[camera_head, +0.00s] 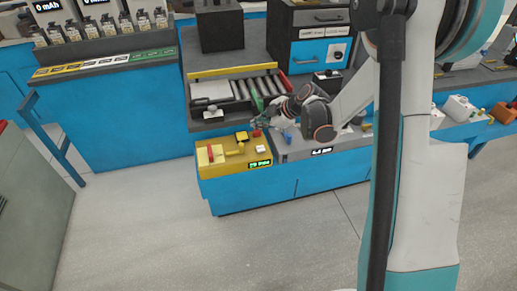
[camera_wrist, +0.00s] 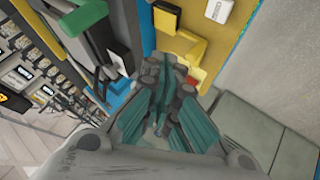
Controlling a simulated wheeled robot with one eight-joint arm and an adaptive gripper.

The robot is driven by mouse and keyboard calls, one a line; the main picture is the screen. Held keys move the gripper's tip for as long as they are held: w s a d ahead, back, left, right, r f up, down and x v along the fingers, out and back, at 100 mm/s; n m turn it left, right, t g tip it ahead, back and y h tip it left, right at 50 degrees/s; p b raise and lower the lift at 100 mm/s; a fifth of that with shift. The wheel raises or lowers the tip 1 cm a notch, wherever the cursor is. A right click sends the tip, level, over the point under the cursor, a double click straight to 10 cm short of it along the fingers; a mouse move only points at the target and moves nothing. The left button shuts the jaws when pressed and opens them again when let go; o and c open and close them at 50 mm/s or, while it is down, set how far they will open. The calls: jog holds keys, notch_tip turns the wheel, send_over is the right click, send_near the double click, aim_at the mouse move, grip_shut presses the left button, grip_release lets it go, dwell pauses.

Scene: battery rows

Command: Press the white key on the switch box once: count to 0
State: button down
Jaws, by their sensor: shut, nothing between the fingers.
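In the wrist view the yellow top shows with a white block (camera_wrist: 219,10), which appears to be the key. My gripper (camera_head: 260,121) is behind the box, apart from the key. In the wrist view its teal fingers (camera_wrist: 168,68) are shut and empty, and hide part of the box.
A yellow lever (camera_head: 236,151) and a red part (camera_head: 210,153) stand on the box, left of the key. A grey unit with a dark display (camera_head: 321,151) adjoins it on the right. A row of dark rollers (camera_head: 255,88) lies behind. The floor in front is clear.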

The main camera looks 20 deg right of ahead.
aim_at(260, 149)
jog(key=shift+f, duration=0.1)
jog(key=shift+f+b, duration=2.85)
jog(key=shift+f, duration=1.45)
jog(key=shift+f+b, duration=0.45)
jog(key=shift+f, duration=0.4)
jog(key=shift+r, duration=0.85)
jog(key=shift+r, duration=0.1)
jog(key=shift+r+p, duration=1.7)
jog(key=shift+r, duration=0.75)
